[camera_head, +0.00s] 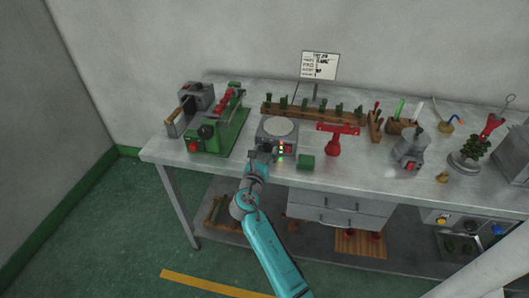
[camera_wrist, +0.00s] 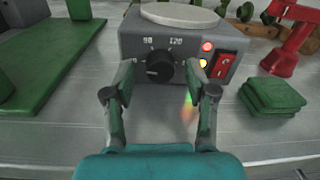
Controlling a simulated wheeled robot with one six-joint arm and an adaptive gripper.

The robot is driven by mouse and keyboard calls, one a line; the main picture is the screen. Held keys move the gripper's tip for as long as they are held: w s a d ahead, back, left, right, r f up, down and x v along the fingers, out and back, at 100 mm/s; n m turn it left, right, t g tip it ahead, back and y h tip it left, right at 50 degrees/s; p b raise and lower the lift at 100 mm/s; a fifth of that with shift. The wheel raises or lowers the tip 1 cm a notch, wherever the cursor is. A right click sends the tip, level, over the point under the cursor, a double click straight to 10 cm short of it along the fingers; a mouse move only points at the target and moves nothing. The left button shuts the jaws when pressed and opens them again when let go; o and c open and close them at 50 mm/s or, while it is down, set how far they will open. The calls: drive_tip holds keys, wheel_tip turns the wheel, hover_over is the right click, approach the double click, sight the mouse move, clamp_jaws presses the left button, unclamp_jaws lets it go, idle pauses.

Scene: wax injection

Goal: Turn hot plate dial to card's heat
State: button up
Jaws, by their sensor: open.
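The hot plate (camera_head: 277,138) stands on the bench, a grey box with a round pale top. In the wrist view the hot plate (camera_wrist: 130,42) shows its front face with a black dial (camera_wrist: 159,66). The marks 90 and 120 are readable above the dial; the dial's pointer seems to face left, but its exact setting is unclear. My gripper (camera_wrist: 161,78) is open, its fingers on either side of the dial, with no clear contact. In the head view my gripper (camera_head: 262,150) is at the hot plate's front. The card (camera_head: 319,65) stands on a post behind; its text is too small to read.
A red switch (camera_wrist: 223,65) and lit lamps are right of the dial, close to the right finger. Green pads (camera_wrist: 271,95) lie to the right. A green machine (camera_head: 222,130) stands left, a red stand (camera_head: 334,140) right, a wooden rack (camera_head: 310,112) behind.

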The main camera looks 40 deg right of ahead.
drive_tip(key=shift+w+d, duration=0.1)
drive_tip(key=shift+d, duration=0.1)
clamp_jaws()
idle(0.3)
